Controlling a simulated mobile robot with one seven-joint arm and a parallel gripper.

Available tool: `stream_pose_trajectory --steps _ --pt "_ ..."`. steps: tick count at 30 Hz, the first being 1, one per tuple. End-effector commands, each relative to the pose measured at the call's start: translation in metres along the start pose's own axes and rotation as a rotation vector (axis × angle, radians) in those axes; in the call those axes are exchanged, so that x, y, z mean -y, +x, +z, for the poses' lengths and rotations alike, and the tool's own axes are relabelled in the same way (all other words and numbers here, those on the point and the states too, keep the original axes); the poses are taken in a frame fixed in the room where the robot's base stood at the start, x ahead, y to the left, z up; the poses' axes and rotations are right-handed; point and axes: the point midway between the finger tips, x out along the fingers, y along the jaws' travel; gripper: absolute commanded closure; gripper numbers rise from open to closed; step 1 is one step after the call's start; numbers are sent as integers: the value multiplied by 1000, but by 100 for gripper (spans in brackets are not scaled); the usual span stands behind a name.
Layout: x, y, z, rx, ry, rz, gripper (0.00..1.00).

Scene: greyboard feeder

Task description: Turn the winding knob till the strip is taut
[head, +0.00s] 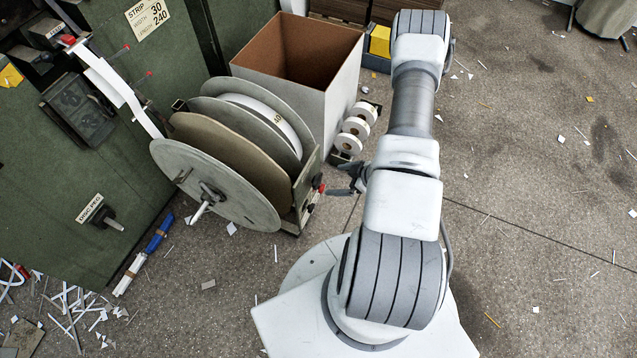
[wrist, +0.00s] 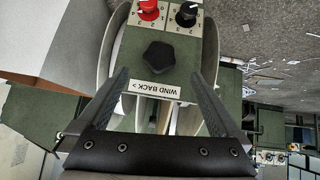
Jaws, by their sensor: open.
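The black lobed winding knob (wrist: 159,57) is on a green panel in the wrist view, just above a "WIND BACK >" label. My gripper (wrist: 160,75) is open, its fingers pointing at the panel on either side of the knob. I see no contact with the knob. In the head view my gripper (head: 338,180) is beside the right side of the reel stand, and the winding knob cannot be made out. The white strip (head: 138,108) runs from the reel stand up left to the green machine. I cannot tell how taut it is.
A red knob (wrist: 148,9) and a smaller black knob (wrist: 186,14) with number scales sit beyond the winding knob. Reel discs (head: 215,185) fill the stand. An open box (head: 300,60) and small white rolls (head: 355,128) stand behind.

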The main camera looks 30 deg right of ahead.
Motion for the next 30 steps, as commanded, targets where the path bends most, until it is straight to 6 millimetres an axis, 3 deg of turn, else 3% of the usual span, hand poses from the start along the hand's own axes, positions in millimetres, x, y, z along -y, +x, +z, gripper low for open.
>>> stream_pose_trajectory --steps 1,6,12,18,26,27,30 --pt "2 15 2 -2 -2 -4 0" --pt "1 52 2 0 -1 -2 0" --pt "1 83 2 1 -1 -2 0" --pt "0 96 0 0 1 0 0" --pt "0 97 0 0 1 0 0" --pt "0 97 0 0 1 0 2" --pt "0 97 0 1 1 0 20"
